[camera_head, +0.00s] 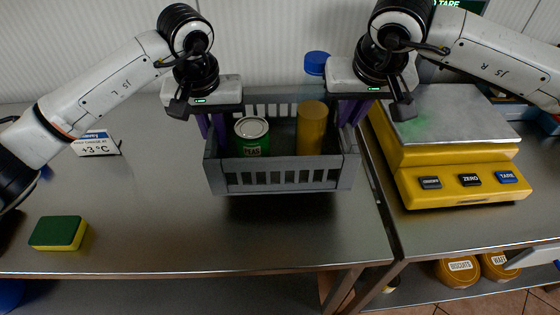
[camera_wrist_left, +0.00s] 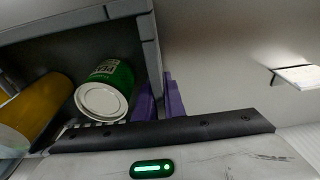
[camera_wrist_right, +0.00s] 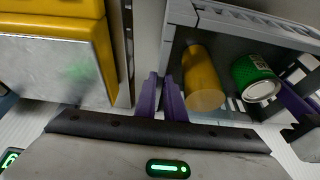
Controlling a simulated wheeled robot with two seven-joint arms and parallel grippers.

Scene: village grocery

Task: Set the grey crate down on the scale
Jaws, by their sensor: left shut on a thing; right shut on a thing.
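The grey crate (camera_head: 280,180) is held between my two grippers in the head view. It appears raised above the left steel table, with a dark shadow below it. Inside stand a green can (camera_head: 252,136) and a yellow cylinder (camera_head: 312,128). My left gripper (camera_head: 212,122) is shut on the crate's left end wall, and my right gripper (camera_head: 352,108) is shut on its right end wall. The purple fingers also show at the walls in the left wrist view (camera_wrist_left: 160,100) and right wrist view (camera_wrist_right: 162,98). The yellow scale (camera_head: 455,155) with its bare steel plate (camera_head: 450,112) stands right of the crate.
A yellow-green sponge (camera_head: 58,233) and a small price sign (camera_head: 96,143) are on the left table (camera_head: 170,220). A seam separates the two tables. Jars (camera_head: 458,271) sit on a shelf below.

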